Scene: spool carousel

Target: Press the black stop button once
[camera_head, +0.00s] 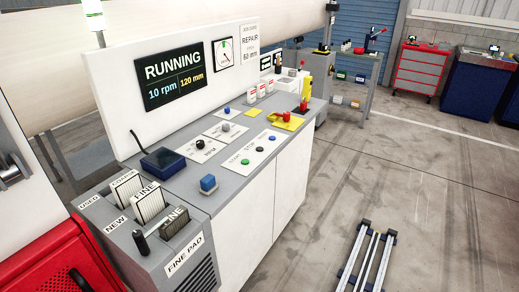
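A small black button (259,149) sits on a white label plate (238,166) on the grey console top (225,180). It lies between a green button (245,161) and a blue button (272,138). The plate's lettering appears to read START and STOP. A separate black knob (200,144) stands on another plate to the left. The display (160,75) on the upright panel reads RUNNING, 10 rpm, 120 mm. My gripper is not in view.
A blue block (208,182), a dark blue box (162,160) and a red knob on a yellow base (287,119) stand on the console. Pad slots (150,203) are at the front left. Floor rails (368,257) lie to the right, with open floor around them.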

